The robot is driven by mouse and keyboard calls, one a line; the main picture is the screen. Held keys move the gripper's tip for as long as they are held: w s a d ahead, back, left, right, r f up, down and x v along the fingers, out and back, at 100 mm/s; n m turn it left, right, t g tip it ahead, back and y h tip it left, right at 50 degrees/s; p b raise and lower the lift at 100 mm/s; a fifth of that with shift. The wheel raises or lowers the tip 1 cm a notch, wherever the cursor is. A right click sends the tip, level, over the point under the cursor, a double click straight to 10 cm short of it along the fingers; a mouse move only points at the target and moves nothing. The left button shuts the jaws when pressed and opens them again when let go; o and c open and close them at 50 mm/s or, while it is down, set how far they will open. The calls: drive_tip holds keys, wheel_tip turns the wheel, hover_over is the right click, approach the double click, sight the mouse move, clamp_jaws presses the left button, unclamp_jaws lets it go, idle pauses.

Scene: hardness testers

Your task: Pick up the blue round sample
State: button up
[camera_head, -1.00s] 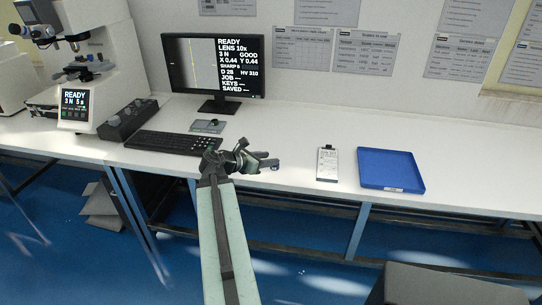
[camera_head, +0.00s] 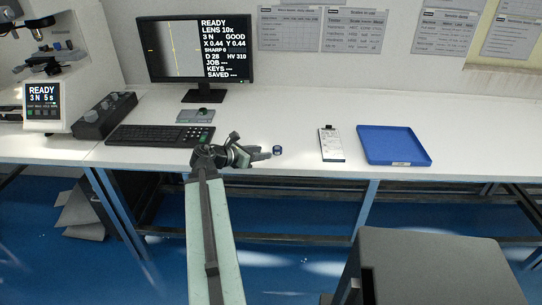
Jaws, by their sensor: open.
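The blue round sample (camera_head: 277,150) is a small dark blue disc-like piece standing on the white bench near its front edge. My gripper (camera_head: 264,153) is just left of it, low over the bench, with its fingers pointing right toward the sample. The jaws are open and nothing is seen between them. The sample looks a little apart from the fingertips.
A keyboard (camera_head: 160,136) and a small grey device (camera_head: 195,116) lie left of my gripper, below a monitor (camera_head: 195,48). A clipboard (camera_head: 331,145) and a blue tray (camera_head: 394,158) lie to the right. A hardness tester (camera_head: 42,95) stands far left. A dark grey box (camera_head: 430,255) is in front.

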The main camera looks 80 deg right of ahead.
sight(275, 149)
drive_tip(key=shift+b+x, duration=0.5)
drive_tip(key=shift+x, duration=0.8)
drive_tip(key=b+x, duration=0.1)
drive_tip(key=x, duration=0.4)
drive_tip(key=shift+d+r, duration=0.1)
drive_tip(key=shift+d, duration=0.1)
drive_tip(key=shift+r, duration=0.1)
drive_tip(key=shift+c, duration=0.3)
clamp_jaws()
